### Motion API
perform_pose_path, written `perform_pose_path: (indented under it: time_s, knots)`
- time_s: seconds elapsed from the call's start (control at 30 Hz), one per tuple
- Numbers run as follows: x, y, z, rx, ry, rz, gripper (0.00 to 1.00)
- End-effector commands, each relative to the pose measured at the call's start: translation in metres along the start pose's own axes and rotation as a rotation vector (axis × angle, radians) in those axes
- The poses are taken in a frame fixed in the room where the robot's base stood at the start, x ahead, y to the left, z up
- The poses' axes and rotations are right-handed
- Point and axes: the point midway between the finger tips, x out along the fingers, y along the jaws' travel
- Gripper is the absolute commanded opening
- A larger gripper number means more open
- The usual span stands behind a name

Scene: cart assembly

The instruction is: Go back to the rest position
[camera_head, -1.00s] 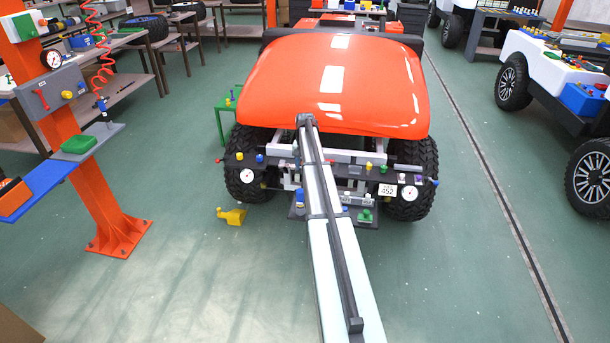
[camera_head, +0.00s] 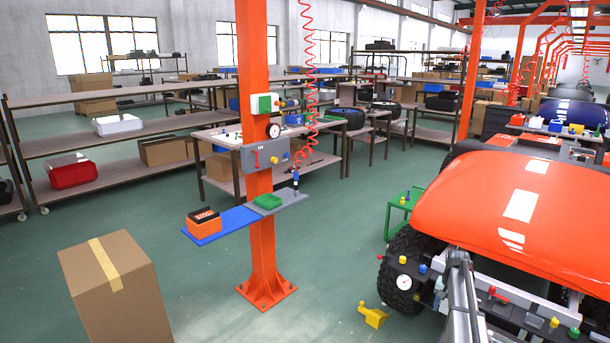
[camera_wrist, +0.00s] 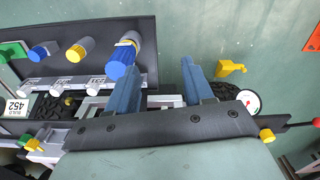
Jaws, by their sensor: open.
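My gripper (camera_wrist: 160,66) is open in the wrist view, with two blue-grey fingers apart and only green floor between their tips. In the head view my arm reaches in at the lower right, in front of the orange-hooded cart (camera_head: 510,200). The gripper's fingers cannot be made out there.
An orange post (camera_head: 262,220) with a blue and grey shelf stands left of the cart. A cardboard box (camera_head: 115,290) is at lower left. A yellow part (camera_head: 373,316) lies on the floor by the wheel. Open green floor lies between box and post.

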Motion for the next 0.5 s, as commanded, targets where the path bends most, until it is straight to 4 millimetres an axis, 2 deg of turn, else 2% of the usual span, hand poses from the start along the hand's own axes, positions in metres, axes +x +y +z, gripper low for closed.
perform_pose_path:
  time_s: [0.03, 0.2, 0.33, 0.4, 0.5]
  knots:
    - [0.010, -0.018, 0.039, -0.043, -0.001, 0.000, 0.51]
    - [0.038, -0.065, 0.128, -0.181, -0.001, 0.000, 0.51]
    - [0.055, -0.093, 0.201, -0.292, 0.000, 0.000, 0.51]
    - [0.064, -0.104, 0.241, -0.352, 0.000, 0.000, 0.51]
    - [0.072, -0.115, 0.290, -0.429, 0.001, 0.000, 0.51]
